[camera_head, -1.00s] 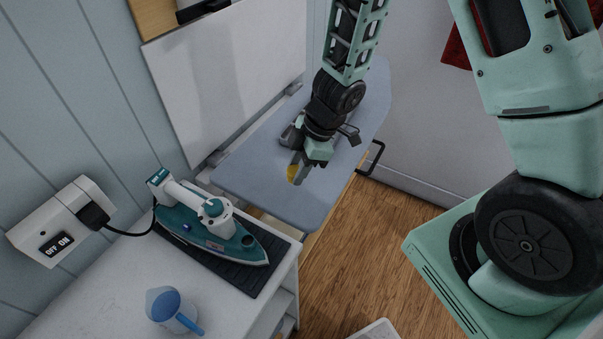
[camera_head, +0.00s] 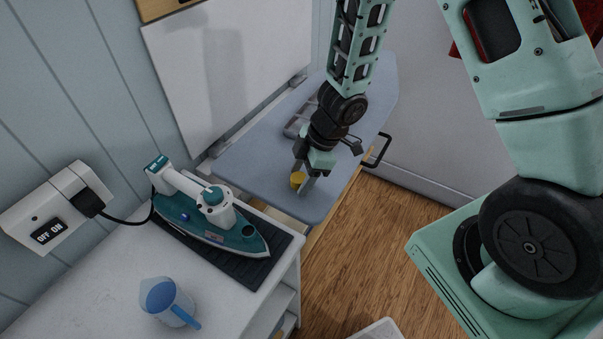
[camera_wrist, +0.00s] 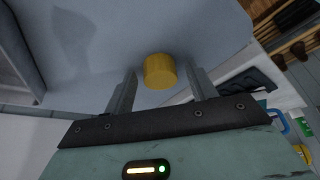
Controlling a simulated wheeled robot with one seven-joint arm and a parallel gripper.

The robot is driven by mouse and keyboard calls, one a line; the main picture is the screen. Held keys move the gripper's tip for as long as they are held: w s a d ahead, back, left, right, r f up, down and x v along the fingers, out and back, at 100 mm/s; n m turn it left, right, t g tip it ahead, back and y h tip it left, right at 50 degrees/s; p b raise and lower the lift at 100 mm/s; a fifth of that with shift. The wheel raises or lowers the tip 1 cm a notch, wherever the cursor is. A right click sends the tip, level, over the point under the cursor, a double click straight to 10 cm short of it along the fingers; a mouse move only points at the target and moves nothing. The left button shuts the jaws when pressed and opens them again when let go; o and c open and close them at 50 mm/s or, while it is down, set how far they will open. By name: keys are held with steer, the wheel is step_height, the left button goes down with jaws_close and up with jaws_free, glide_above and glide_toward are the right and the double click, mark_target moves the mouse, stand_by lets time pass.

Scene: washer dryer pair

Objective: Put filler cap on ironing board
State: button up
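The yellow filler cap (camera_head: 297,180) stands on the blue-grey ironing board (camera_head: 265,170), near its front edge in the head view. In the wrist view the cap (camera_wrist: 160,71) sits between the two fingertips, with a visible gap on each side. My gripper (camera_head: 303,178) points down at the board around the cap; its fingers are apart in the wrist view (camera_wrist: 162,88). Part of the board is hidden behind my arm.
A teal and white iron (camera_head: 210,215) rests on a dark mat on the white cabinet (camera_head: 90,290) at left. A blue measuring cup (camera_head: 168,302) stands near it. A black handle (camera_head: 378,150) is beside the board. Wooden floor (camera_head: 375,250) is open at right.

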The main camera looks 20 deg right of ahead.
steer(key=shift+r, duration=0.35)
steer(key=w+p+v, duration=0.1)
steer(key=p+v, duration=0.4)
steer(key=v, duration=0.6)
step_height(320, 180, up, 10)
steer(key=m+t+h, duration=0.3)
steer(key=m+t, duration=0.1)
steer(key=m, duration=0.1)
glide_above(297, 180)
steer(key=s+a+r+m+g, duration=0.1)
steer(key=s+a+r+g, duration=0.1)
steer(key=s, duration=0.8)
steer(key=s+a+r+m+g+h, duration=0.1)
steer(key=s+a+r+m+g, duration=0.1)
steer(key=s, duration=0.8)
steer(key=shift+a+r+g, duration=0.4)
steer(key=shift+a+r, duration=0.25)
steer(key=shift+a, duration=0.15)
steer(key=shift+w, duration=0.1)
